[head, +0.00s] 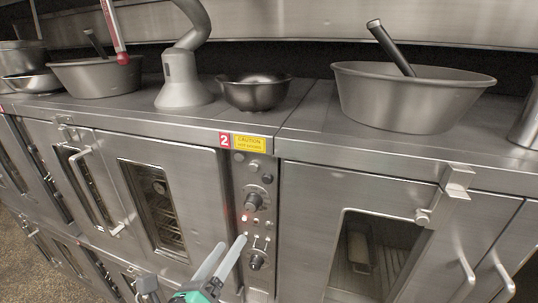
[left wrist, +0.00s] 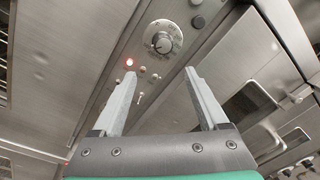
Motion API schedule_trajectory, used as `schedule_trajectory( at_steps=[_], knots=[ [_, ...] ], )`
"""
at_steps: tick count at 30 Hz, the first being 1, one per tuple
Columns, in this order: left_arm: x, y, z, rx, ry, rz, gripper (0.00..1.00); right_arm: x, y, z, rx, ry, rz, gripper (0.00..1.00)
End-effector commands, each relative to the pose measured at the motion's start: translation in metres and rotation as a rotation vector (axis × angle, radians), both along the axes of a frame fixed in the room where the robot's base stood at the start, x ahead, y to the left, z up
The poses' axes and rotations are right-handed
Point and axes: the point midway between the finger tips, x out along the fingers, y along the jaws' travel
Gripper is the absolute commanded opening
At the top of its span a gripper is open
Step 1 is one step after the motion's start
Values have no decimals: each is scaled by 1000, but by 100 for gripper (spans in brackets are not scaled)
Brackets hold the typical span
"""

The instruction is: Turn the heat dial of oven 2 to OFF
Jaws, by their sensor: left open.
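Oven 2's narrow control panel stands below the red "2" label (head: 224,140) in the head view. A dark round dial (head: 253,201) sits mid-panel, just above a lit red lamp (head: 245,217). In the left wrist view a round dial (left wrist: 163,37) with a pale marked ring sits above and right of the red lamp (left wrist: 129,62); its markings are too small to read. A lower dark knob (head: 256,261) is near my gripper. My left gripper (head: 231,243) is open and empty, its fingers pointing towards the panel below the mid-panel dial, apart from it. It also shows in the left wrist view (left wrist: 163,74).
Small switches (head: 261,241) sit between the dials. Oven doors with handles (head: 97,190) flank the panel. A dark bowl (head: 257,92), a large basin (head: 405,98) and a grey mixer-like stand (head: 184,85) are on the top above.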

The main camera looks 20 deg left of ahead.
Motion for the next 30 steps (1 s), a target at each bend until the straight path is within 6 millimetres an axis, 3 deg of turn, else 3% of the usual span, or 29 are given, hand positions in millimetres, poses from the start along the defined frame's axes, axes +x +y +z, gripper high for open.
schedule_trajectory(
  at_steps=[1, 2, 11, 14, 24, 30],
  knots=[
    [-1, 2, 18, 0, 9, 3, 77, 0, 0, 22, 0, 1, 0, 50],
    [-1, 2, 19, -1, 12, 4, 77, 0, 0, 25, 0, 1, 0, 50],
    [3, 3, 19, -1, 10, 6, 77, 0, 0, 24, 0, 2, 0, 50],
    [15, 2, 19, -1, 10, 6, 77, 0, 0, 25, 0, 2, 0, 50],
    [85, -4, 21, -2, 10, 5, 77, 0, 0, 33, 0, 1, 0, 50],
    [109, -5, 20, -2, 10, 5, 77, 0, 0, 34, 0, 1, 0, 50]
  ],
)
